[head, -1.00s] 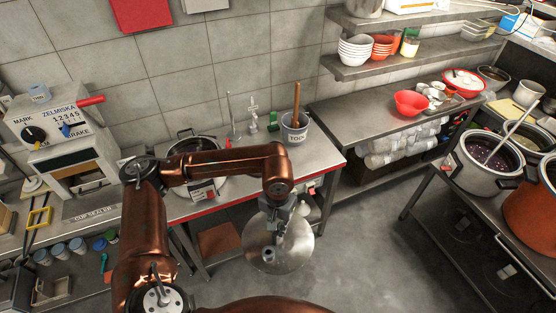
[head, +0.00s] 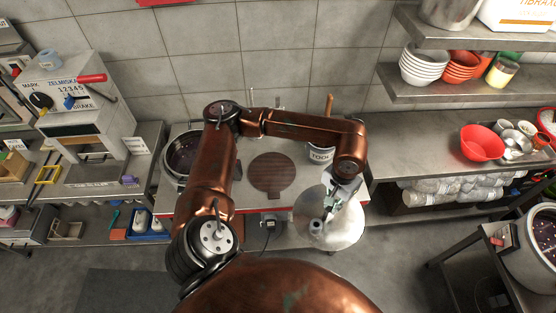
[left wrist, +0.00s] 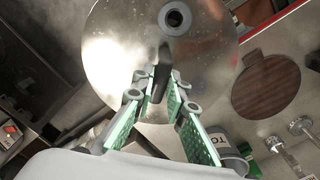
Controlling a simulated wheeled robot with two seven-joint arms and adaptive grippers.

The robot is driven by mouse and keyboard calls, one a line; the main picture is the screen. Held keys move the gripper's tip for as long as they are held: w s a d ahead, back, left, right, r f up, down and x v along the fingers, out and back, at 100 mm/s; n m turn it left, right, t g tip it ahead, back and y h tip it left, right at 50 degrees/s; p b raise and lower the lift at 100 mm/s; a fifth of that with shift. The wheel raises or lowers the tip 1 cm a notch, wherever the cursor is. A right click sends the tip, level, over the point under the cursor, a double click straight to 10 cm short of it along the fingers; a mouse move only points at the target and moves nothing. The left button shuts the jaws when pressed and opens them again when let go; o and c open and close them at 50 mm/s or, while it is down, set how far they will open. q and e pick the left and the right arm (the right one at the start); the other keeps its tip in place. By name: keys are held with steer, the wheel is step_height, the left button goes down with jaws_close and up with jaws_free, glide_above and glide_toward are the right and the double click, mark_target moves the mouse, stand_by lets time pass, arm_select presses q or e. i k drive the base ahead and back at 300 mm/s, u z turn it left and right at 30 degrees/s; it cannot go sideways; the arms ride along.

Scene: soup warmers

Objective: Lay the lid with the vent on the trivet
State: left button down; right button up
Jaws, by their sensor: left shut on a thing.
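My left gripper (head: 334,200) is shut on the round, shiny metal lid (head: 346,234). In the left wrist view the fingers (left wrist: 163,82) close on the lid's dark handle, and the lid (left wrist: 112,48) has a dark-ringed round fitting near its edge, apparently the vent. The lid hangs in front of the steel counter's front edge, right of the trivet. The trivet (head: 272,174) is a dark brown round board with a short handle, lying bare on the counter; it also shows in the left wrist view (left wrist: 266,86). My right gripper is out of view.
A soup warmer (head: 181,155) stands on the counter left of the trivet, partly behind my arm. A tool bucket (head: 320,156) stands behind the lid. A cup sealer (head: 85,120) is at left. Shelves with red bowls (head: 482,143) are at right.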

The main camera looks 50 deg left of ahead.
mark_target(272, 170)
steer(key=u, duration=0.6)
steer(key=i, duration=1.05)
steer(key=u, duration=0.65)
